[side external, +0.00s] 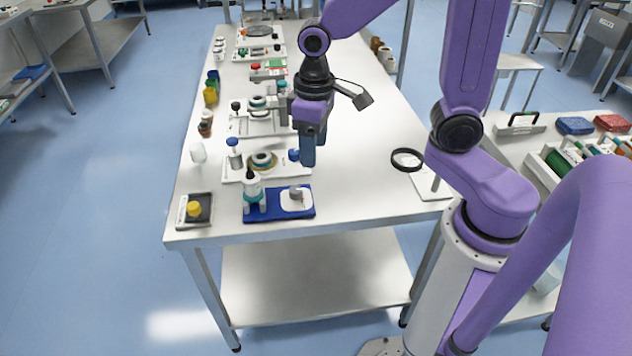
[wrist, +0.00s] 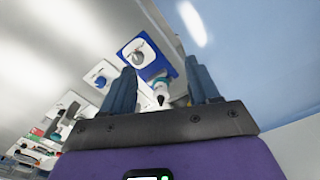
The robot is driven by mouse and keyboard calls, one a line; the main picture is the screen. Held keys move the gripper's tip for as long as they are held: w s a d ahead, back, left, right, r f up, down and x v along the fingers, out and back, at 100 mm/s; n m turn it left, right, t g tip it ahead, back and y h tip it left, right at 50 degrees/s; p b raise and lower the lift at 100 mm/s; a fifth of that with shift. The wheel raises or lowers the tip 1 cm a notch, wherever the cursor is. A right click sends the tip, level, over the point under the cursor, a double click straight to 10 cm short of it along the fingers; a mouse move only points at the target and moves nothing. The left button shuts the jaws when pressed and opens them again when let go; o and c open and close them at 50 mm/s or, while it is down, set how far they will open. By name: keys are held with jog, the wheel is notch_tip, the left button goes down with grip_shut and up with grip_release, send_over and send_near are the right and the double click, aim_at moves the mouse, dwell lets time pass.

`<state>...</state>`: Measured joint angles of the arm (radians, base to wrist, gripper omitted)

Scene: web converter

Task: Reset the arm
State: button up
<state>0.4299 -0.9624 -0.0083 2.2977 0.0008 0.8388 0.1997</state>
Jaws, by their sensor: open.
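My gripper (side external: 308,150) hangs above the white table (side external: 350,120), fingers pointing down, behind and above the blue tray's right end in the side view. In the wrist view my gripper (wrist: 163,85) shows two blue fingers spread apart with nothing held between them. A blue tray (side external: 272,212) near the table's front edge carries a white-and-teal bottle-like device (side external: 253,190) and a white plate with a grey knob (side external: 296,194). The blue tray (wrist: 158,68) also shows beyond the fingers in the wrist view.
A dark tray with a yellow cap (side external: 194,209) sits at the front left corner. White trays with fixtures (side external: 262,162) line the table's left half. A ring magnifier (side external: 407,159) stands at the right. The table's middle right is clear.

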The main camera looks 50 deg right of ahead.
jog(key=s+d+r+n, duration=0.1)
jog(key=s+n, duration=0.7)
jog(key=s, duration=0.9)
jog(key=shift+d+r+n, duration=0.3)
jog(key=shift+n, duration=0.1)
dwell(0.5)
